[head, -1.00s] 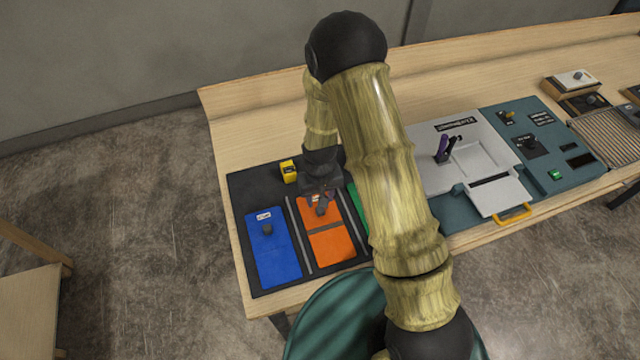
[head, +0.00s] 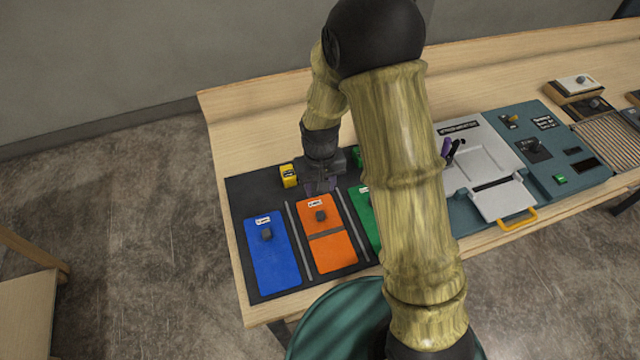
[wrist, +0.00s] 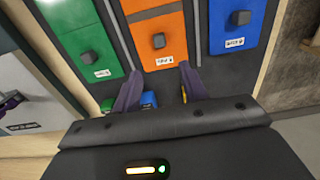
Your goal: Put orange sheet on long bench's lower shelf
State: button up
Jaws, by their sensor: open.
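The orange sheet (head: 328,243) lies flat in the black tray (head: 246,190) on the bench top, between the blue and green sheets. It has a dark square knob, a white label and a dark stripe across it. In the wrist view the orange sheet (wrist: 158,35) is straight ahead of the fingers. My gripper (head: 320,187) is open and empty, just behind the sheet's label end. In the wrist view my gripper's (wrist: 158,82) two purple fingers are spread, apart from the knob. The long bench (head: 225,125) carries the tray; its lower shelf is not visible.
The blue sheet (head: 272,262) and green sheet (wrist: 82,40) flank the orange one. A yellow block (head: 287,176) stands at the tray's back left. A grey and teal console (head: 500,165) sits to the right. A wooden piece of furniture (head: 25,295) stands at the far left.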

dwell(0.3)
jog(key=s+d+r+m+t, duration=0.2)
jog(key=s+d+r+m, duration=0.1)
jog(key=s+d+r, duration=0.8)
jog(key=shift+d+r+t, duration=0.3)
jog(key=shift+d+r, duration=0.65)
jog(key=shift+d, duration=0.1)
jog(key=shift+b+x, duration=1.05)
jog(key=shift+b, duration=0.05)
jog(key=shift+s, duration=0.2)
